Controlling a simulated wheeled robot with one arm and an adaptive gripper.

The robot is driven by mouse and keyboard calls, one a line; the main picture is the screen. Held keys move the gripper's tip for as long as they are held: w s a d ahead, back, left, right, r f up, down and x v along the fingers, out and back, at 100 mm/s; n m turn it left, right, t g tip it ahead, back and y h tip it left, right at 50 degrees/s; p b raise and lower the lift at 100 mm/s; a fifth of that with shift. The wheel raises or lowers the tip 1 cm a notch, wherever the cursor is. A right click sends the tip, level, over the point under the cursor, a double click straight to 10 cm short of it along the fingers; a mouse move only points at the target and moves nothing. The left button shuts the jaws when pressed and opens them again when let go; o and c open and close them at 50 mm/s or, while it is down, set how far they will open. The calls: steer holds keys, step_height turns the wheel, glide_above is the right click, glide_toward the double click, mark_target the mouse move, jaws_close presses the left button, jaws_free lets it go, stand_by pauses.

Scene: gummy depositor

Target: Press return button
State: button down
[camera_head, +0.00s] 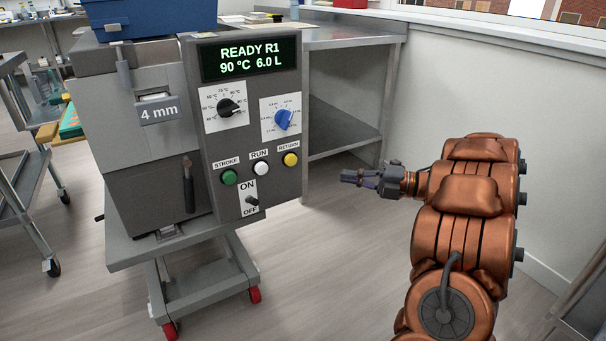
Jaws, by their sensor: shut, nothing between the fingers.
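The yellow return button (291,159) is on the right side of the depositor's grey control panel (240,185), under a label reading RETURN. A white run button (261,169) and a green stroke button (229,177) sit to its left. The display (250,58) reads READY R1, 90 °C, 6.0 L. The ON/OFF switch (252,201) is below the buttons. My gripper (348,177) is shut and empty, to the right of the return button and slightly lower in the picture. It points left and appears apart from the panel.
A black knob (230,107) and a blue knob (283,120) stick out above the buttons. The depositor stands on a wheeled cart (200,285). A steel shelf table (345,128) stands behind, against the wall. Open floor lies below my gripper.

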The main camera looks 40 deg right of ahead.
stand_by(0.3)
steer(key=b, duration=0.4)
glide_toward(289, 162)
steer(key=w+a, duration=0.3)
steer(key=a, duration=0.1)
steer(key=shift+w, duration=0.85)
steer(key=shift+d, duration=0.1)
